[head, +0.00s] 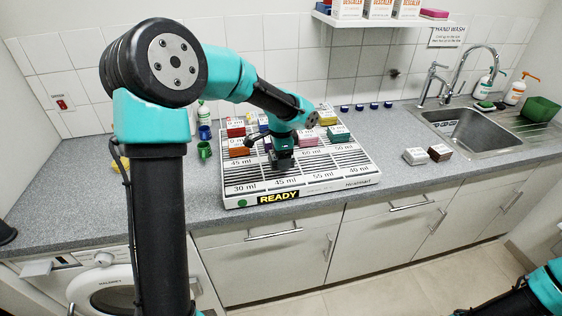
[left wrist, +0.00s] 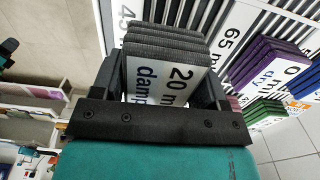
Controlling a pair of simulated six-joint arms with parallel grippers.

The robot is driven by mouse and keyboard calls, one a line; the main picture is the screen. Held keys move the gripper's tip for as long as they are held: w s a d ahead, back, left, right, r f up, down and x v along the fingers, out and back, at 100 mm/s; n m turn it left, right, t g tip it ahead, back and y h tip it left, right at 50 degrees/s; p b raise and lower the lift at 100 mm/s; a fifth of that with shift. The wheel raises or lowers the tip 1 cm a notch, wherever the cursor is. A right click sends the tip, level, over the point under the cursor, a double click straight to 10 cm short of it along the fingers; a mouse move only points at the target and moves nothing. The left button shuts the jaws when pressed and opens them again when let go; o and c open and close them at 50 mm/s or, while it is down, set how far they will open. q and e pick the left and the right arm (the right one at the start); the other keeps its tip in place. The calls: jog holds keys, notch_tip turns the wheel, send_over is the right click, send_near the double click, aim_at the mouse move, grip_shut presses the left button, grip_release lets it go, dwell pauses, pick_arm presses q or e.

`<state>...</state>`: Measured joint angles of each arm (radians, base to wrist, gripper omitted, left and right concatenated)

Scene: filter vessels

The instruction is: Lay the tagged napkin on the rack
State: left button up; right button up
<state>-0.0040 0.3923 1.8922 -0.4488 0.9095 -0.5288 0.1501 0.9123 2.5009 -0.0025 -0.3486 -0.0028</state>
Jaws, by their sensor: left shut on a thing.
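My left gripper (head: 282,156) is over the middle of the rack, just behind its front labels. It is shut on a dark grey folded napkin. In the left wrist view the napkin (left wrist: 168,40) sits between the fingers, its white tag (left wrist: 158,82) reading "20 m…" and "damp". The white rack (head: 352,172) has dark slats, volume labels such as 30, 45, 55 and 40 ml, and a READY sign. I cannot tell whether the napkin touches the slats. My right gripper is out of view; only part of that arm shows at the lower right.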

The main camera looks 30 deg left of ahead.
pick_arm(q)
jog(key=shift+w+a, duration=0.35)
jog(key=shift+w, duration=0.25)
jog(key=shift+w+a+f, duration=0.1)
jog(key=shift+w+a, duration=0.2)
jog(key=shift+w, duration=0.15)
jog(key=shift+f, duration=1.75)
jog(key=shift+f, duration=0.15)
jog(key=o, duration=0.9)
notch_tip(320, 180, up, 12)
jog(key=shift+r, duration=0.15)
